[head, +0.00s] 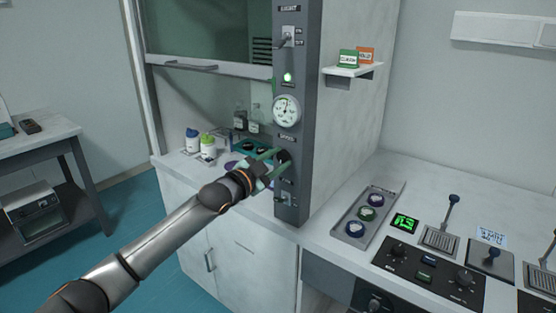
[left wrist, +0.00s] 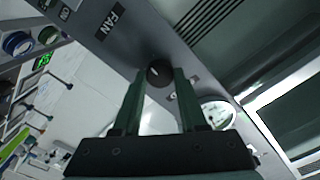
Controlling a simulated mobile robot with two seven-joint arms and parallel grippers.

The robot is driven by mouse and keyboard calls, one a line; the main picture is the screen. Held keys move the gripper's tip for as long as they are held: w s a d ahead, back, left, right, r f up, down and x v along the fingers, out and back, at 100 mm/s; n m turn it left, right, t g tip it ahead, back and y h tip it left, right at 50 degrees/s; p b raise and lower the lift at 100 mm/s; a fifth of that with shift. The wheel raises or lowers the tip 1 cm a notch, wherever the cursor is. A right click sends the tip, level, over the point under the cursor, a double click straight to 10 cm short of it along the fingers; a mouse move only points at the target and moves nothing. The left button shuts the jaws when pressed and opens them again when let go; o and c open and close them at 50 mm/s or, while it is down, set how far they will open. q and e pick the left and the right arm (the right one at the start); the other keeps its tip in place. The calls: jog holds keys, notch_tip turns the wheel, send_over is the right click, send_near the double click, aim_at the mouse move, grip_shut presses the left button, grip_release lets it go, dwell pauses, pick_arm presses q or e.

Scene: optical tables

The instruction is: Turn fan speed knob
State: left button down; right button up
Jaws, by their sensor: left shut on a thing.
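The fan speed knob (head: 284,157) is a round black knob on the dark grey upright panel (head: 310,90) of the fume hood, below the dial gauge (head: 286,110). In the left wrist view the knob (left wrist: 159,73) shows a pale pointer mark and sits between the two green fingertips. My left gripper (head: 272,157) reaches in from the left and is shut on the knob; it also shows in the left wrist view (left wrist: 159,82). In the head view the fingers partly hide the knob. My right gripper is in neither view.
A toggle switch (head: 285,199) sits below the knob and another switch (head: 288,38) near the panel's top. A green lamp (head: 288,77) glows above the gauge. Bottles (head: 208,147) stand inside the hood at left. A tray (head: 350,225) and control boxes (head: 430,275) occupy the right bench.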

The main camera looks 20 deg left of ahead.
pick_arm(q)
jog(key=shift+n+p, duration=1)
jog(key=shift+n, duration=0.3)
jog(key=shift+n+p, duration=0.6)
jog(key=shift+n, duration=0.9)
jog(key=shift+c, duration=2.2)
grip_release()
jog(key=b+v, duration=0.1)
jog(key=v, duration=1.1)
jog(key=shift+s, duration=0.25)
jog(key=shift+a, duration=0.1)
